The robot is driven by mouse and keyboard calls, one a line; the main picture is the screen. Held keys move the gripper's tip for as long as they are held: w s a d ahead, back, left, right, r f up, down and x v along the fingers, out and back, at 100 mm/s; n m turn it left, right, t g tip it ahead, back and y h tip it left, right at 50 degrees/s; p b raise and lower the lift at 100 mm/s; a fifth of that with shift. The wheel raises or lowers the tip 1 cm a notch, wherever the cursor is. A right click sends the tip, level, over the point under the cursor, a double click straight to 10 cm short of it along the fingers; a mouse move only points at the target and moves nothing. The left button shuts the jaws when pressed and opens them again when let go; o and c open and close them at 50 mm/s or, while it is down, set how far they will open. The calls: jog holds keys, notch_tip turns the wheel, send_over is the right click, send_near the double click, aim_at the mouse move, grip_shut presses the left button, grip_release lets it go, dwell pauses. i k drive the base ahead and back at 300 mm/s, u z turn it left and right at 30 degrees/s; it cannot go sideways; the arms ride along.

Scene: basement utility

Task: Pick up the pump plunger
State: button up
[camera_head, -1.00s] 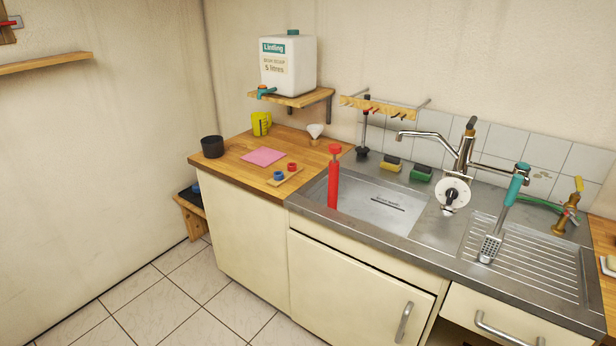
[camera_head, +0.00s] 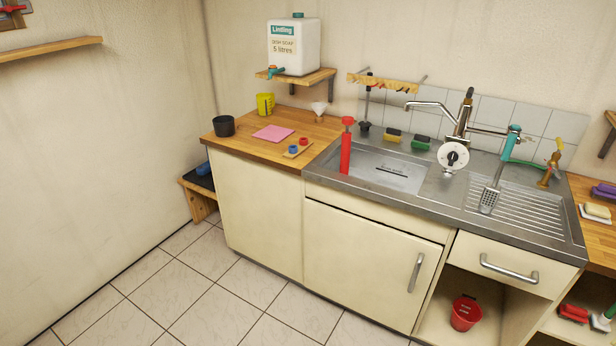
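A red pump-shaped tool (camera_head: 346,152) stands upright at the left end of the steel sink (camera_head: 395,165). It has a long red cylinder with a narrower neck and a red knob on top. Its lower end appears to be in the basin, and I cannot tell exactly what it rests on. A second, dark plunger with a thin rod and black cup (camera_head: 365,127) stands behind the sink's back left corner. My gripper is not in view.
Left of the sink, the wooden counter (camera_head: 230,143) holds a black cup (camera_head: 224,126), pink cloth (camera_head: 273,133), yellow jug (camera_head: 265,104) and white funnel (camera_head: 319,109). The chrome tap (camera_head: 432,107) reaches over the basin. The tiled floor (camera_head: 210,290) in front is clear.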

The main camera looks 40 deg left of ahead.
aim_at(345, 139)
jog(key=u, duration=1.35)
